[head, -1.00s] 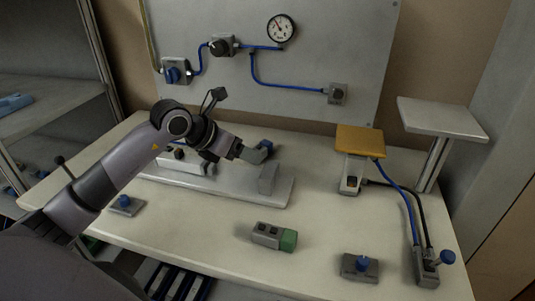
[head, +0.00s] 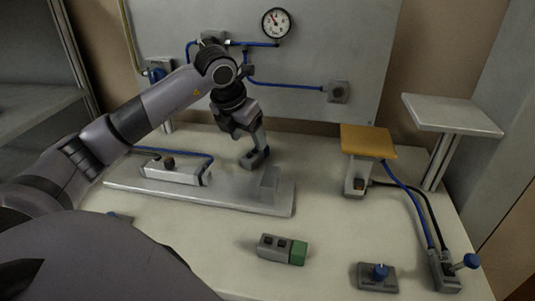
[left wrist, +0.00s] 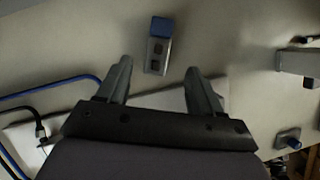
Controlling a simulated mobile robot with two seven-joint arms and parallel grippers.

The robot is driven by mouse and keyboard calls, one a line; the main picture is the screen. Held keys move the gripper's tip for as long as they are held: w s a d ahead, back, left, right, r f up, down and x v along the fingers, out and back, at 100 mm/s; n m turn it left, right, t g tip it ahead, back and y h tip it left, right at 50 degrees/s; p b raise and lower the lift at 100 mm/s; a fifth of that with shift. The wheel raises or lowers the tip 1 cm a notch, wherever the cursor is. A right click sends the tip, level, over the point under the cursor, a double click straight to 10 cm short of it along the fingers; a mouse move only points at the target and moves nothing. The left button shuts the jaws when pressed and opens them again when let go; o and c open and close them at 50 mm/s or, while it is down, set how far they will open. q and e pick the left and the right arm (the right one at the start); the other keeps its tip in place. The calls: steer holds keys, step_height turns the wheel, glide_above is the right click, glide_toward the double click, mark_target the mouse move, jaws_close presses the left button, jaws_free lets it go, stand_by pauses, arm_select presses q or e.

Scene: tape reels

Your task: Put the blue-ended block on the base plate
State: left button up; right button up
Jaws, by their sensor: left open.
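The blue-ended block (head: 262,153) is on the table just behind the base plate (head: 225,199), partly hidden by my left gripper in the head view. In the left wrist view, the block (left wrist: 157,54) shows whole: grey, with two dark squares and a blue end pointing away from the gripper. My left gripper (head: 254,147) points down at the block. In its wrist view, the open fingers (left wrist: 157,76) stand apart on either side of the block's near end, with nothing between the tips. My right gripper is not in view.
A green-ended block (head: 282,249) lies in front of the plate. A white fixture with a hose (head: 175,172) sits on the plate's left part.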

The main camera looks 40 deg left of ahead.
mark_target(255, 152)
arm_select(q)
steer(key=p+x, duration=0.1)
steer(key=x, duration=0.6)
steer(key=shift+w+a+f, duration=0.1)
steer(key=shift+a, duration=0.1)
steer(key=c, duration=1.1)
jaws_close()
steer(key=shift+r, duration=0.2)
